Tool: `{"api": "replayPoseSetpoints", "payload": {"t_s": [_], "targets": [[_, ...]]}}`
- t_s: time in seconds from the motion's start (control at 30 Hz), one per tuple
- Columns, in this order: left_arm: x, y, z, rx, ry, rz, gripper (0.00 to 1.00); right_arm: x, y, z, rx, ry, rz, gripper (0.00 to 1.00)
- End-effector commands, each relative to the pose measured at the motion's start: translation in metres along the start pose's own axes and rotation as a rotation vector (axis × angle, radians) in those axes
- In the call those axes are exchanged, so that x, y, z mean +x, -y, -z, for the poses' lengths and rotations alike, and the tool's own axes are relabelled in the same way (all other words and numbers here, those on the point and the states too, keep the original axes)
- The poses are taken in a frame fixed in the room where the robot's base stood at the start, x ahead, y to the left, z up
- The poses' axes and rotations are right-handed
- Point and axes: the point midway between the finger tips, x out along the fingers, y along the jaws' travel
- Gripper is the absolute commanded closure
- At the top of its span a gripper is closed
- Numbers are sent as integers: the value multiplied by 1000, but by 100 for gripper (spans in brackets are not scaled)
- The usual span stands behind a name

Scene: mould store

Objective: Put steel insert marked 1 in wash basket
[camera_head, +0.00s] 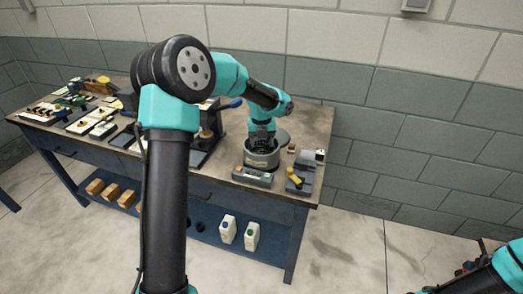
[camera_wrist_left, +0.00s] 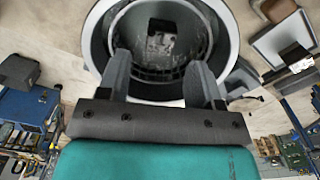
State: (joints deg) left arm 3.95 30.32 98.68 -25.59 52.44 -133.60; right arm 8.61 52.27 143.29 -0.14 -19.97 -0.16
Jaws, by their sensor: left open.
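My left gripper (camera_head: 262,138) is over a round grey metal vessel (camera_head: 262,160) near the right end of the bench. In the left wrist view my left gripper (camera_wrist_left: 160,68) has its fingers wide apart with nothing between them. Beyond the fingertips is the round rim of the vessel (camera_wrist_left: 226,42), with what looks like the mesh wash basket (camera_wrist_left: 160,74) inside. A dark, squarish block with a pale face (camera_wrist_left: 161,38) lies in the basket; it may be the steel insert, but I cannot read a mark. My right gripper is not in view.
A control box with buttons (camera_head: 253,177) and a grey block with a yellow handle (camera_head: 296,181) stand at the bench's front edge. Trays with small parts (camera_head: 90,118) fill the left end. White bottles (camera_head: 228,229) and wooden blocks (camera_head: 111,191) sit on the lower shelf.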

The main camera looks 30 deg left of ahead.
Motion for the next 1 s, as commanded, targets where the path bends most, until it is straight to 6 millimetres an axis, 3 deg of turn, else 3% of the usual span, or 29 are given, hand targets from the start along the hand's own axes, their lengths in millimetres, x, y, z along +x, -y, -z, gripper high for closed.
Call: {"api": "replayPoseSetpoints", "payload": {"t_s": [0.2, 0.4, 1.0], "targets": [[-42, 0, 0, -1, 3, 2, 41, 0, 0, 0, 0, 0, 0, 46], [-60, 0, 0, 1, 1, 0, 41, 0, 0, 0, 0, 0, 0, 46], [-62, 2, 1, 0, -1, 3, 41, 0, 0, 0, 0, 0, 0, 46]]}}
